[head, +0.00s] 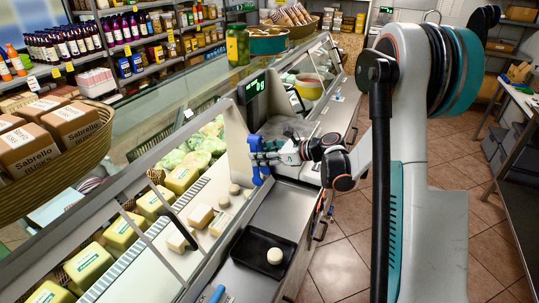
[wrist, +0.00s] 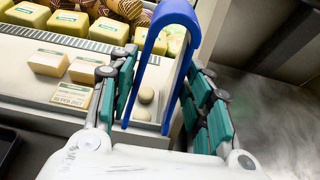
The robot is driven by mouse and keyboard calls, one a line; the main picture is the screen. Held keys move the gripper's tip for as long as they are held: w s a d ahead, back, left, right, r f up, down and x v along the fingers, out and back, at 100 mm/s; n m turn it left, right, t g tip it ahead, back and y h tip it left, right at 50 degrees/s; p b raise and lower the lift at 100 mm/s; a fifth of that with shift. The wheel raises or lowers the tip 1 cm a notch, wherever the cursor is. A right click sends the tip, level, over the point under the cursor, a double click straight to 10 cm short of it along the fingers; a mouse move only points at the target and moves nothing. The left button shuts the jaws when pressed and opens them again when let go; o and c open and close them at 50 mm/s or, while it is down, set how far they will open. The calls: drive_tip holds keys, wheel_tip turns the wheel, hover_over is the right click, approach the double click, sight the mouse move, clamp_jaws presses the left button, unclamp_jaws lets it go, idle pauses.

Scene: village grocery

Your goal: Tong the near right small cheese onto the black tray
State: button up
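My gripper (head: 274,152) is shut around blue tongs (head: 257,168), with green-padded fingers on both sides of them in the wrist view (wrist: 163,75). The tongs (wrist: 180,14) form an upside-down U whose arms are spread apart. Two small round pale cheeses, a farther one (wrist: 146,95) and a nearer one (wrist: 141,114), show between the arms on the white counter; I cannot tell whether the tongs touch them. In the head view they stand at the counter's right end (head: 234,188) (head: 224,201). The black tray (head: 245,262) holds one round white cheese (head: 275,256).
Pale cheese blocks (head: 200,216) stand left of the small cheeses, with green-labelled yellow cheeses (head: 120,231) behind. A glass-fronted display and a scale (head: 252,88) border the space. A blue-handled object (head: 217,294) lies near the tray.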

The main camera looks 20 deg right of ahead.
drive_tip(key=shift+r+x, duration=0.45)
drive_tip(key=shift+x, duration=2.25)
drive_tip(key=shift+w+a+f+b, duration=0.1)
drive_tip(key=shift+f+b, duration=3.05)
drive_tip(key=shift+f, duration=1.85)
drive_tip(key=c, duration=0.8)
drive_tip(key=shift+o, duration=0.2)
wheel_tip(320, 180, up, 11)
drive_tip(key=p, duration=0.6)
